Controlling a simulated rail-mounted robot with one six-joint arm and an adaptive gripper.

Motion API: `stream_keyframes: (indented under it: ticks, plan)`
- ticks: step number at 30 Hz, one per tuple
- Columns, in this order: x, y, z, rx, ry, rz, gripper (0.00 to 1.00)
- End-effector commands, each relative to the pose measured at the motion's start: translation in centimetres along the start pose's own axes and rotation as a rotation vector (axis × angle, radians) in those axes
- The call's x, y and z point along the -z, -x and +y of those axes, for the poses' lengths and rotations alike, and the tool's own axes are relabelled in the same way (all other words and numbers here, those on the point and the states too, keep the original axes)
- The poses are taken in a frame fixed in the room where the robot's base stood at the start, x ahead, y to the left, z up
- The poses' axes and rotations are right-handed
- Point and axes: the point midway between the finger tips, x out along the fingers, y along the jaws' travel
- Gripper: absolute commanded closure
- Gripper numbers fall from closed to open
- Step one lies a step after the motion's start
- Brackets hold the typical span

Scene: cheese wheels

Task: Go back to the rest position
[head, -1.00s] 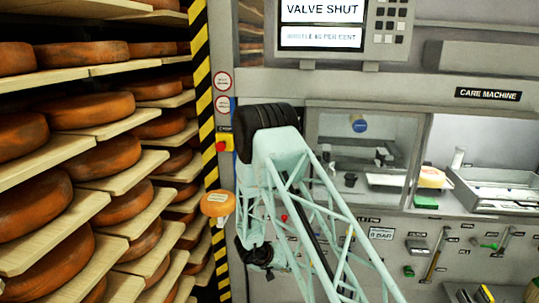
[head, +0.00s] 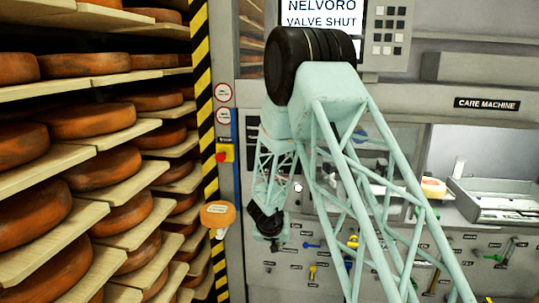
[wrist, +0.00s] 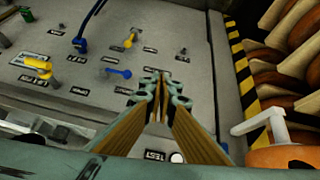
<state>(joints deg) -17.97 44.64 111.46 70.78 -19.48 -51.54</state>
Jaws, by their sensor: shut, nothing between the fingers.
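My gripper (wrist: 161,85) shows in the wrist view with its two fingers together and nothing between them. It points towards the grey panel (wrist: 110,95), apart from the coloured handles on it. In the head view my pale green lattice arm is folded, with its black elbow high in front of the machine and the forearm hanging down. The black wrist end hangs before the panel, right of the striped post; the fingertips are too small to make out there.
Shelves of orange cheese wheels (head: 105,168) fill the left, behind a yellow-black striped post (head: 204,110). An orange-topped fixture (head: 217,214) stands out near the wrist; it also shows in the wrist view (wrist: 285,158). The care machine's open bay with a metal tray (head: 492,200) is right.

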Motion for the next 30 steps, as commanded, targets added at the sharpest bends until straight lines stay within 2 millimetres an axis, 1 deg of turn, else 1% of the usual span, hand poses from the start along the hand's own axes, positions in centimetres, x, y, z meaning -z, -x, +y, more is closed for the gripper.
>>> stream_keyframes:
  ticks: [1,3,9,15,24,30]
  plan:
    - [0.7,1.0,0.0,0.016,-0.003,0.006,1.0]
    - [1.3,2.3,0.0,0.037,-0.007,0.009,1.0]
    - [3.0,6.0,0.0,0.095,-0.015,0.019,1.0]
    - [4.2,9.7,0.2,0.149,-0.02,0.025,1.0]
    - [5.3,15.5,0.9,0.222,-0.021,0.027,1.0]
    - [5.5,19.4,1.5,0.265,-0.018,0.025,1.0]
